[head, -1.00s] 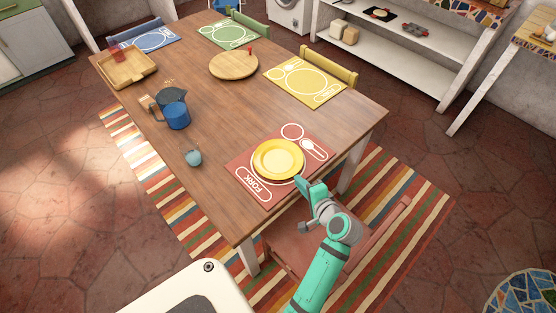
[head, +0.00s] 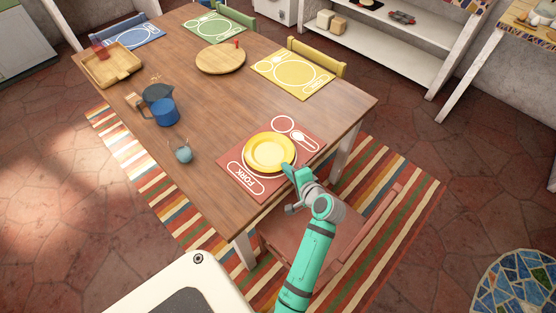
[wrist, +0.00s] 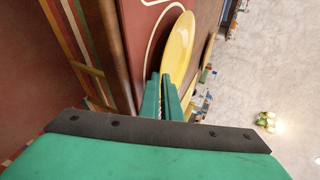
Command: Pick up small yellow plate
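The small yellow plate (head: 269,151) lies on the red placemat (head: 236,177) at the near right of the table. My gripper (head: 289,169) is at the plate's near right rim. In the wrist view the plate (wrist: 179,48) shows nearly edge-on, just beyond my fingertips (wrist: 160,78). The two fingers are close together, with the rim at or between their tips. The contact is too small to tell whether they are clamped on it.
A reddish chair (head: 335,229) stands below my arm.

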